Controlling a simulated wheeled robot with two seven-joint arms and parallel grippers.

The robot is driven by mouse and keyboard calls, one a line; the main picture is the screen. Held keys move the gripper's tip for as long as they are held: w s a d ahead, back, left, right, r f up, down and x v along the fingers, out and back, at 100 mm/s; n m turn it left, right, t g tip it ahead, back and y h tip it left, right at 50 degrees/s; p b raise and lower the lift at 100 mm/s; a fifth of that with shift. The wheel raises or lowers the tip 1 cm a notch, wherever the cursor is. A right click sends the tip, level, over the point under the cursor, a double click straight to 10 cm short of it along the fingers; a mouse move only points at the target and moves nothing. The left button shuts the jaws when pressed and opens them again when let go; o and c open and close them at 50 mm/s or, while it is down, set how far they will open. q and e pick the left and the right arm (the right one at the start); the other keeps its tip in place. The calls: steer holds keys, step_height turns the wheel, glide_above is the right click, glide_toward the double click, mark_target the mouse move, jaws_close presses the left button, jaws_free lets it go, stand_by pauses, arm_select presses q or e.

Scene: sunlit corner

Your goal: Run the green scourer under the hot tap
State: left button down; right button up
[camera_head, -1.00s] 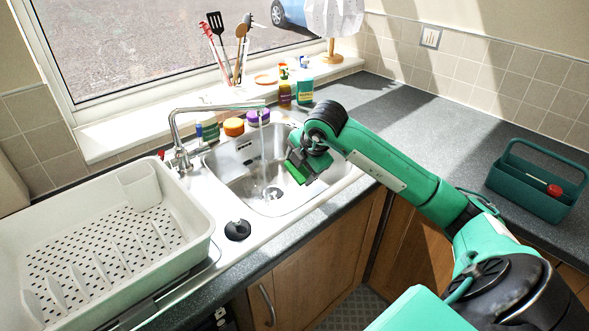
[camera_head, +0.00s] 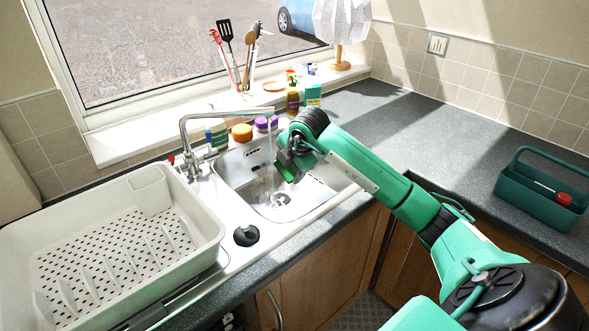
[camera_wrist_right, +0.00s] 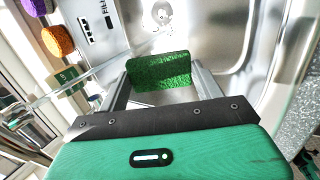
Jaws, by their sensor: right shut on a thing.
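My right gripper (camera_head: 285,167) reaches into the sink from the right and is shut on the green scourer (camera_wrist_right: 158,72). In the head view only a small green part of it (camera_head: 292,175) shows under the fingers. The chrome tap (camera_head: 186,132) stands left of the sink, with its spout over the basin and a red mark near its base. A thin stream of water (camera_head: 270,150) falls from the spout into the basin. The scourer is close to the right of the stream; I cannot tell if they touch. My left gripper is out of view.
The steel sink (camera_head: 237,172) has a drain in its floor. A white dish rack (camera_head: 205,225) stands to the left and a black plug (camera_head: 246,235) lies on the sink edge. Bottles and sponges line the back. A green caddy (camera_head: 530,200) stands on the right worktop.

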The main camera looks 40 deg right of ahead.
steer(key=w, duration=0.3)
steer(key=shift+w+d+f, duration=0.15)
steer(key=shift+w+f, duration=0.1)
steer(key=shift+f, duration=0.1)
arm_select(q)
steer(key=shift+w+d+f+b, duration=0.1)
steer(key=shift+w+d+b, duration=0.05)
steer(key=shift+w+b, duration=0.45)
arm_select(e)
steer(key=w, duration=0.3)
steer(key=shift+w+d+f, duration=0.15)
steer(key=shift+f, duration=0.15)
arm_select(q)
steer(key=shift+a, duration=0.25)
arm_select(e)
steer(key=shift+s, duration=1.4)
steer(key=shift+s+a, duration=0.2)
steer(key=shift+s, duration=1.05)
steer(key=shift+s+a, duration=0.15)
steer(key=shift+s, duration=1.1)
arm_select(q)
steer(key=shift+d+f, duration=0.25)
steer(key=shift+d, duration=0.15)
arm_select(e)
steer(key=shift+s, duration=0.1)
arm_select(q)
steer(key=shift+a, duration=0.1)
